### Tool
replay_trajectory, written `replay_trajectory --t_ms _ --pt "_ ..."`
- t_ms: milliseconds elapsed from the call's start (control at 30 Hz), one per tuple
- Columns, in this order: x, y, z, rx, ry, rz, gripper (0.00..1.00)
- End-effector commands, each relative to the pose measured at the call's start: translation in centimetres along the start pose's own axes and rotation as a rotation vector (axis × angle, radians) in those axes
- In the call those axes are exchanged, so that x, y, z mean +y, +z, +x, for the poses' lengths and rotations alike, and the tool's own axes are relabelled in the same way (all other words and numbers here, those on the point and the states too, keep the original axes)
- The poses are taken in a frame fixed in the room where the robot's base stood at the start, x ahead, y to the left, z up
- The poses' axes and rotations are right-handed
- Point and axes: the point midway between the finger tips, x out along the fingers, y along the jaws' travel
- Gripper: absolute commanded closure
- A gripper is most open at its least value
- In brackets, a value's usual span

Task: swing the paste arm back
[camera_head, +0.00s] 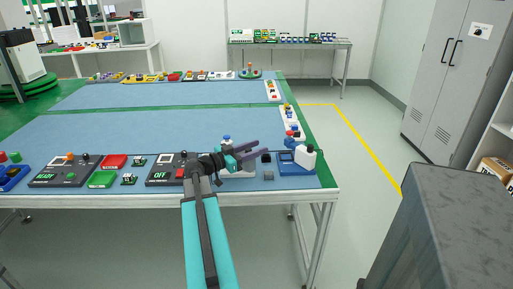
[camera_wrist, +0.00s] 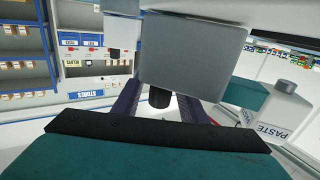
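The paste station stands at the near right corner of the blue bench, with a white bottle (camera_head: 305,157) on a blue base (camera_head: 290,169). In the wrist view the bottle (camera_wrist: 276,112) reads PASTE, and a teal part beside it runs towards a large grey block (camera_wrist: 193,55). A short dark cylinder (camera_wrist: 159,98) shows under the block. My gripper (camera_head: 263,148) has two purple fingers spread apart, just left of the station. In the wrist view the fingers (camera_wrist: 160,103) lie on either side of the dark cylinder, with gaps; I see no grip. The arm's pivot is not clearly visible.
Left of my gripper, dark panels (camera_head: 66,171), a red block (camera_head: 115,161) and a green block (camera_head: 103,179) line the front edge. A small grey block (camera_head: 268,175) lies near the station. A grey cabinet (camera_head: 455,75) stands right; the middle of the bench is clear.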

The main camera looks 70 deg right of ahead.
Motion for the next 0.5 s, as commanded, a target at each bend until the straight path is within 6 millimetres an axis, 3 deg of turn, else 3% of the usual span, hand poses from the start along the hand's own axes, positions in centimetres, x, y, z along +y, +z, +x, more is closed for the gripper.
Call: replay_trajectory --t_ms 367,500 --pt "0.01 0.01 0.49 0.000 0.000 0.000 0.61" --pt "0.00 0.01 0.46 0.000 0.000 0.000 0.80"
